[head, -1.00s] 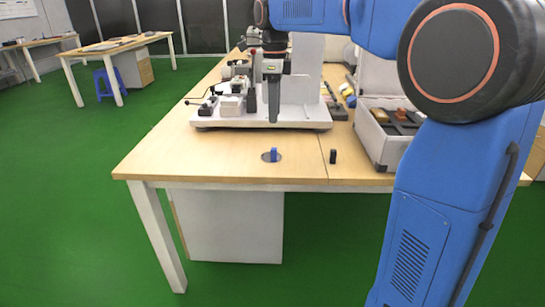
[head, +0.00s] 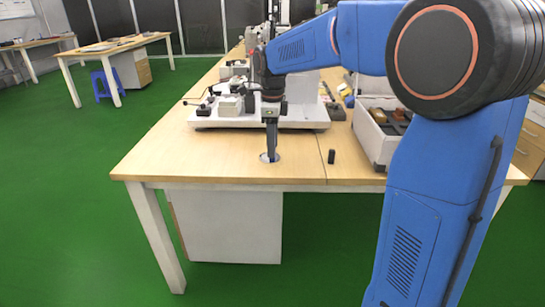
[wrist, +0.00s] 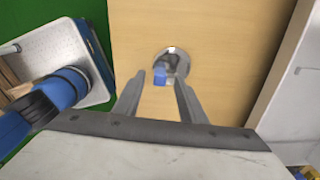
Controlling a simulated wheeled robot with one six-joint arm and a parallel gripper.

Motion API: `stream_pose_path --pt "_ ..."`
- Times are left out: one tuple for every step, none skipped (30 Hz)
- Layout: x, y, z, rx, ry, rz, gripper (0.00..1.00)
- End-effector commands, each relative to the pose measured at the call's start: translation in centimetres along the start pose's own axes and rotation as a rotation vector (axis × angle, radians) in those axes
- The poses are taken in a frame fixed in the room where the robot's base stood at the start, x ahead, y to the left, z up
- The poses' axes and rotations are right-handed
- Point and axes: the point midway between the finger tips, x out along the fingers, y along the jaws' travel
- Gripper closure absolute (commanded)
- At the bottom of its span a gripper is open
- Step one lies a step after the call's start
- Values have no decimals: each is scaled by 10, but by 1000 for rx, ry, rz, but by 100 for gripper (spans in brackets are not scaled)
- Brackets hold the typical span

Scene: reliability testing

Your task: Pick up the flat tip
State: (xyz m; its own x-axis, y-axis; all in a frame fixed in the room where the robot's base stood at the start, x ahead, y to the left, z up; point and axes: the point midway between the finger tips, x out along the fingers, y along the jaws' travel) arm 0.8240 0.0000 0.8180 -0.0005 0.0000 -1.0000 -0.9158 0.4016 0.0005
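A small blue piece (wrist: 161,75), which seems to be the flat tip, stands upright at a round grey metal recess (wrist: 176,56) in the wooden table. My gripper (wrist: 160,78) is open and points down over it. In the wrist view the blue piece shows between the two fingertips, with a gap on each side. It does not look gripped. In the head view my gripper (head: 271,154) hides most of the recess and the blue piece. How far the fingertips are above the table is hard to tell.
A small black block (head: 332,157) stands on the table right of the recess. A white fixture board (head: 310,117) with devices lies behind my gripper. An open case (head: 371,137) stands at the right. The table's front left (head: 190,160) is clear.

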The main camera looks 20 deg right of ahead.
Motion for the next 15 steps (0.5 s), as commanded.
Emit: stream_pose_path --pt "2 0 0 0 1 1 62" --pt "3 0 0 0 0 1 62" --pt "4 0 0 0 0 0 62" --pt "4 0 0 0 0 0 62" --pt "4 0 0 0 0 0 62" --pt "3 0 0 0 0 0 62" --pt "3 0 0 0 0 0 62" --pt "3 0 0 0 0 0 62" --pt "3 0 0 0 0 0 70" --pt "3 0 0 0 0 0 77" --pt "3 0 0 0 0 0 84" --pt "3 0 0 0 0 0 94" --pt "3 0 0 0 0 0 100" --pt "3 0 0 0 0 0 100" --pt "3 0 0 0 0 0 100"
